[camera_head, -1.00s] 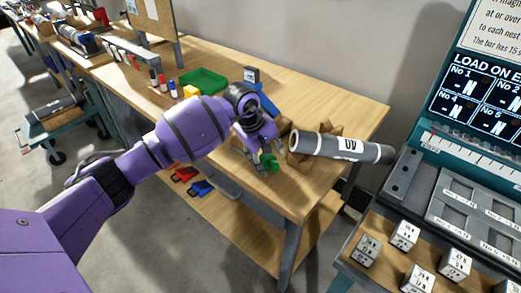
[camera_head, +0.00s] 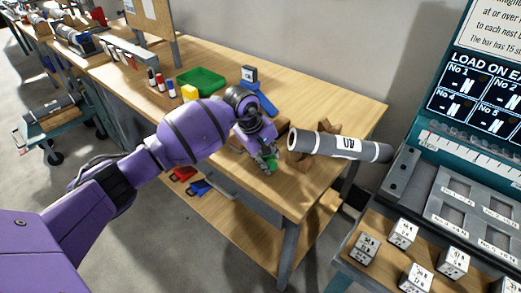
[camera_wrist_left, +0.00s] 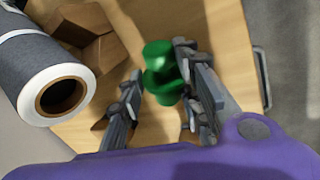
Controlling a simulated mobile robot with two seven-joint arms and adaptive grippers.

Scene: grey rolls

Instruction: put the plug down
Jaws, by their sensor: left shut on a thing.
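The green plug (camera_head: 271,164) is held in my left gripper (camera_head: 268,158) over the front right part of the wooden bench. In the left wrist view the plug (camera_wrist_left: 161,72) sits between the two fingers of my left gripper (camera_wrist_left: 160,85), a stepped green piece. Whether its lower end touches the bench top cannot be told. My right gripper is not in view.
A grey roll (camera_head: 340,147) marked 40 lies on wooden cradles just right of the gripper; its open end faces the gripper. The bench edge is near.

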